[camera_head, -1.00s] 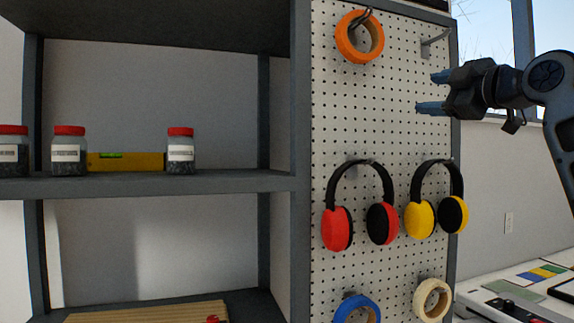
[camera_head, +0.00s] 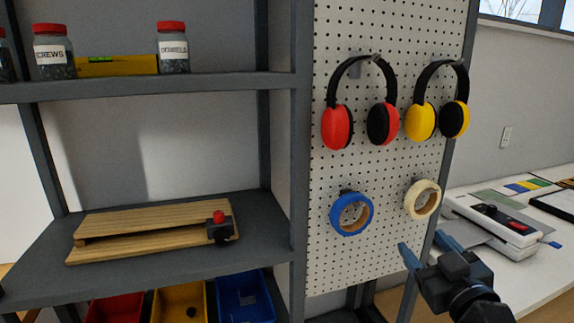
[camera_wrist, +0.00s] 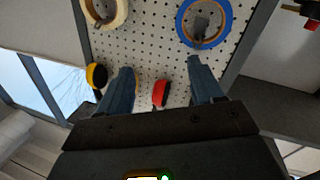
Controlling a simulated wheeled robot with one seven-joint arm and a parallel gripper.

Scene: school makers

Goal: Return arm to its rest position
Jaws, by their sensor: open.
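My gripper (camera_head: 424,248) is open and empty, low at the right in the head view, in front of the lower part of the white pegboard (camera_head: 385,265). In the wrist view, my gripper's two blue fingers (camera_wrist: 158,75) stand wide apart with nothing held between them. The cream tape roll (camera_head: 422,199) hangs just above my gripper, apart from it. The blue tape roll (camera_head: 351,213) hangs to its left; it also shows in the wrist view (camera_wrist: 184,28).
Red headphones (camera_head: 337,128) and yellow headphones (camera_head: 420,121) hang higher on the board. A dark shelf (camera_head: 262,232) at left holds a wooden piece (camera_head: 150,225), with bins (camera_head: 180,301) below. A white table (camera_head: 530,260) with a laminator-like machine (camera_head: 490,222) stands at right.

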